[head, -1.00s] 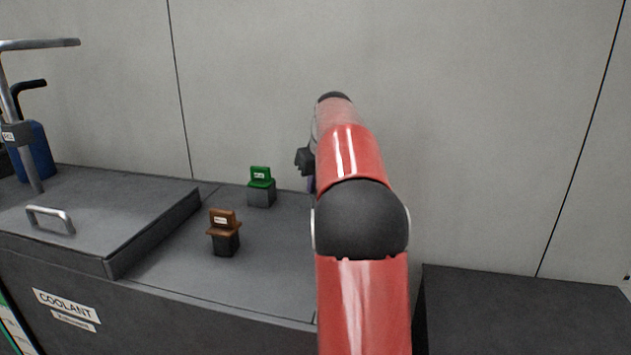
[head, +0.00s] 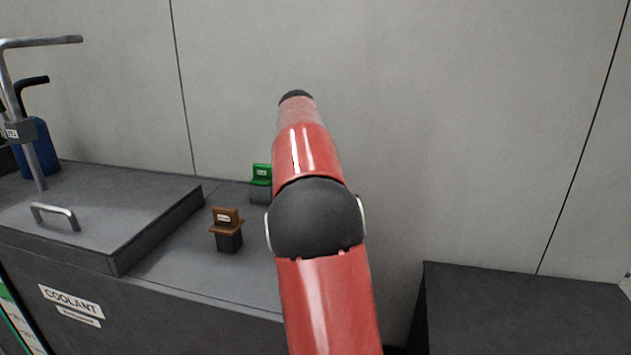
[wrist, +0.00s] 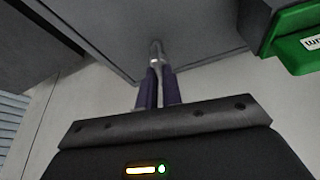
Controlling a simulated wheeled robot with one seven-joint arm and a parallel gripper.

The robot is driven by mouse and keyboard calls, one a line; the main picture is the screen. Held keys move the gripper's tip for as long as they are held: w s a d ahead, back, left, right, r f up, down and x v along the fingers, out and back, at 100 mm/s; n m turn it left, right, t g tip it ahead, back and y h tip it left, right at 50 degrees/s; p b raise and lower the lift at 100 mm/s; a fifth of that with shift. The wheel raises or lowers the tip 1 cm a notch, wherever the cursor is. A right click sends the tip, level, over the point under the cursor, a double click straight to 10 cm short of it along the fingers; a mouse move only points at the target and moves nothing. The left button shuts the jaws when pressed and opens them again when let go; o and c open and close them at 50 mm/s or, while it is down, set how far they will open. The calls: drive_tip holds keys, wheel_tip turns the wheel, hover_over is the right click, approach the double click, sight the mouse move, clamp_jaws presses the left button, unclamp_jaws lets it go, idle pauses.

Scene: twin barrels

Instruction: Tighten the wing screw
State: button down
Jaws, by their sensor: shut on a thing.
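My gripper (wrist: 157,70) shows in the wrist view with its two purple fingers close together. Their tips are shut on a small pale grey piece (wrist: 156,48), which looks like the wing screw. It stands against the dark grey tank top (wrist: 110,25); its wings and thread are too small to make out. In the head view my red arm hides the gripper and the screw.
A green block (head: 261,174) on a grey base is partly behind my arm; it also shows in the wrist view (wrist: 292,45). A brown block (head: 226,220), a raised lid with a handle (head: 56,214) and a metal post (head: 33,150) stand left. A dark box (head: 520,305) is right.

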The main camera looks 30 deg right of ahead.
drive_tip(key=m, duration=0.2)
drive_tip(key=m+g, duration=0.1)
drive_tip(key=m, duration=0.1)
drive_tip(key=m+g, duration=0.1)
drive_tip(key=m, duration=0.1)
drive_tip(key=shift+w+r+h, duration=0.1)
drive_tip(key=shift+w+h, duration=0.15)
drive_tip(key=shift+h, duration=0.15)
drive_tip(key=m+g, duration=0.1)
drive_tip(key=m, duration=0.2)
drive_tip(key=m+g, duration=0.1)
drive_tip(key=m, duration=0.2)
drive_tip(key=shift+w+g+y, duration=0.1)
drive_tip(key=shift+g+y, duration=0.2)
drive_tip(key=shift+r+m, duration=0.1)
drive_tip(key=shift+m, duration=0.2)
drive_tip(key=c, duration=1.6)
unclamp_jaws()
drive_tip(key=shift+o, duration=0.2)
